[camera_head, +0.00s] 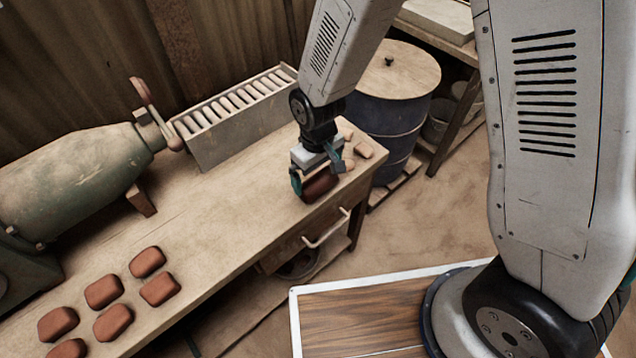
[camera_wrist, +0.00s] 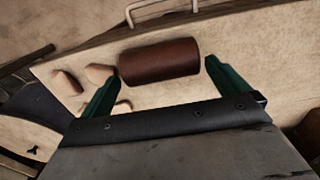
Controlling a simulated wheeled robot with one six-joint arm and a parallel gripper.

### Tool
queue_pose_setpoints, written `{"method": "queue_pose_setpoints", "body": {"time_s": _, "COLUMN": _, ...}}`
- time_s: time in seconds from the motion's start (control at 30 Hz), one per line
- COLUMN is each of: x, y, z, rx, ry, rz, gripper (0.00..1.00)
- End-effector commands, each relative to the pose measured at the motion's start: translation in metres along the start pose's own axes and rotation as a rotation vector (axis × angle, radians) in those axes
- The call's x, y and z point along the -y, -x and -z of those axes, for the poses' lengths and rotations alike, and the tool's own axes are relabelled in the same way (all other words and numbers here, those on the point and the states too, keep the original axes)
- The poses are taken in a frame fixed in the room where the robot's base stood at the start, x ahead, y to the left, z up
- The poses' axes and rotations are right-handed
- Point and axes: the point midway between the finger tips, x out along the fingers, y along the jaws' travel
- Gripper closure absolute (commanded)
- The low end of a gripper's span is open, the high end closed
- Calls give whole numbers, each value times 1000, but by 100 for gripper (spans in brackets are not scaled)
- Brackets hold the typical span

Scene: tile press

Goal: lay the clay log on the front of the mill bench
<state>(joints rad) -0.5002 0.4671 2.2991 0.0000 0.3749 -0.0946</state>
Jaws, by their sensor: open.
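The clay log (camera_head: 319,186) is a dark reddish-brown block lying on the bench top near its front edge, above the drawer handle. The mill bench (camera_head: 215,215) is a long pale wooden table. My gripper (camera_head: 318,180) is over the log, with its fingers open to either side of it. In the wrist view the log (camera_wrist: 160,62) lies crosswise between the two green fingertips of my gripper (camera_wrist: 161,78), with a gap on the right side. The left fingertip is close to the log's end; I cannot tell whether it touches.
Several small clay pieces (camera_head: 363,150) lie right of the log. Several reddish tiles (camera_head: 104,291) lie at the bench's near left. A green mill machine (camera_head: 75,180) and a slotted rack (camera_head: 235,115) stand at the back. A blue drum (camera_head: 390,110) stands beyond the bench's right end.

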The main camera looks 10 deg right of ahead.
Motion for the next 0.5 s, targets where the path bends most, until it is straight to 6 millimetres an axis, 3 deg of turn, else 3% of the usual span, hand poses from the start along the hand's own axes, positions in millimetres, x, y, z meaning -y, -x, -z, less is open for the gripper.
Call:
{"method": "queue_pose_setpoints", "body": {"time_s": 0.2, "x": 0, "y": -29, "z": 0, "rx": 3, "ry": 0, "rz": 0, "gripper": 0}}
{"method": "queue_pose_setpoints", "body": {"time_s": 0.47, "x": 0, "y": -32, "z": 0, "rx": 0, "ry": 0, "rz": 0, "gripper": 0}}
{"method": "queue_pose_setpoints", "body": {"time_s": 0.5, "x": 0, "y": -32, "z": 0, "rx": 0, "ry": 0, "rz": 0, "gripper": 6}}
